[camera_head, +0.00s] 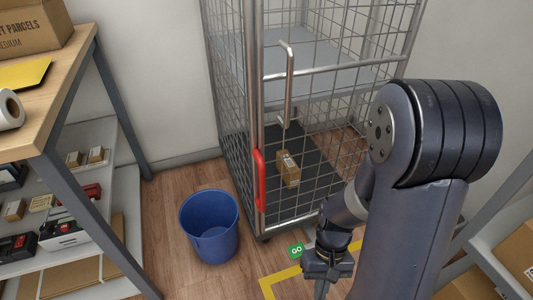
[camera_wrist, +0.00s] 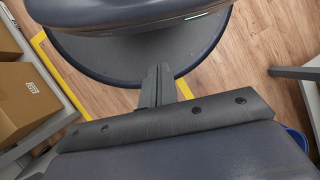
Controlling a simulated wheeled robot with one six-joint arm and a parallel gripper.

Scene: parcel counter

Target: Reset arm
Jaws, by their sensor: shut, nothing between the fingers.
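My gripper (camera_head: 321,289) is at the lower middle of the head view, in front of the wire cage, pointing down above the floor. In the wrist view, its two fingers (camera_wrist: 158,86) lie together with nothing between them. My arm bends down from the right side of the head view, and parts of my own body fill much of the wrist view.
A wire cage trolley (camera_head: 291,76) with a red handle (camera_head: 260,180) holds a small brown parcel (camera_head: 288,169). A blue bin (camera_head: 210,226) stands left of it. Shelving with a worktop (camera_head: 62,75) is at left. Cardboard boxes (camera_head: 520,258) sit at lower right. Yellow tape and a green GO marker (camera_head: 296,250) are on the floor.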

